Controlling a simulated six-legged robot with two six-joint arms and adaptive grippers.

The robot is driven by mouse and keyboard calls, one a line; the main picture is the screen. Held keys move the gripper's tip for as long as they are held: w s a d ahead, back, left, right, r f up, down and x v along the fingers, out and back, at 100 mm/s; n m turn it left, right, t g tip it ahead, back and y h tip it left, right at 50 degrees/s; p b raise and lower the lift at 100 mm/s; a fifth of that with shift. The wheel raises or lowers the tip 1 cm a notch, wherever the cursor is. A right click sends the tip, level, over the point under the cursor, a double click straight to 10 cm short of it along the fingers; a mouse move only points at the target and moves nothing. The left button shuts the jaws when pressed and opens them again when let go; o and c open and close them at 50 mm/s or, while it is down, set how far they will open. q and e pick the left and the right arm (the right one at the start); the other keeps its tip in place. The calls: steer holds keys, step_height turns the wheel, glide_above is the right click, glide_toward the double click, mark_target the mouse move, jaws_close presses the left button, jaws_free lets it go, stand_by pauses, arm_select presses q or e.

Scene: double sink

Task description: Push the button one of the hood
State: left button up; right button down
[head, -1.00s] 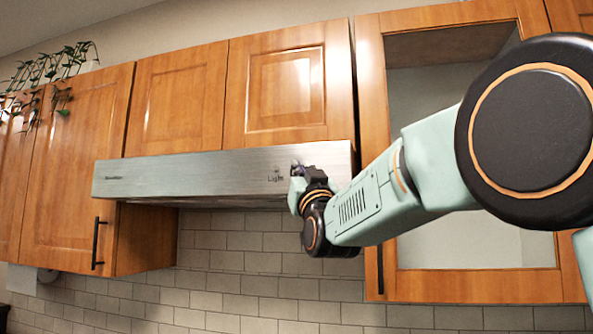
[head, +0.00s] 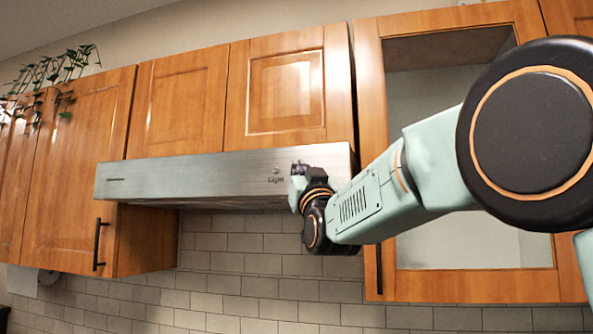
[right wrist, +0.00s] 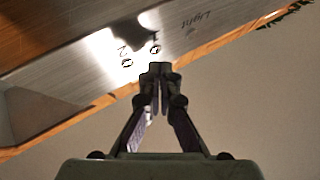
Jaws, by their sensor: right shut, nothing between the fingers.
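The hood (head: 190,177) is a long brushed-metal band under the wooden cabinets in the head view. The word "Light" is printed near its right end. In the right wrist view the hood front (right wrist: 85,75) is tilted and carries small round buttons. Button one (right wrist: 155,49) is just beyond my right fingertips, and button two (right wrist: 127,63) is to its left. My right gripper (right wrist: 160,72) is shut and empty, close to button one; I cannot tell if it touches. In the head view my right gripper (head: 298,172) covers the hood's right end. My left gripper is not in view.
Wooden cabinets (head: 180,100) stand above and beside the hood. A glass-door cabinet (head: 369,90) is behind my right arm. A tiled wall (head: 240,262) lies below the hood, with free room in front. A plant (head: 50,68) hangs at the upper left.

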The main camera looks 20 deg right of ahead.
steer(key=s+a+b, duration=0.1)
steer(key=s+b, duration=0.1)
steer(key=s+a+b, duration=0.2)
steer(key=shift+s+a+f, duration=0.1)
steer(key=shift+s, duration=0.15)
steer(key=shift+s, duration=0.2)
stand_by(0.5)
steer(key=shift+w, duration=0.3)
steer(key=shift+s, duration=0.3)
steer(key=shift+w, duration=0.25)
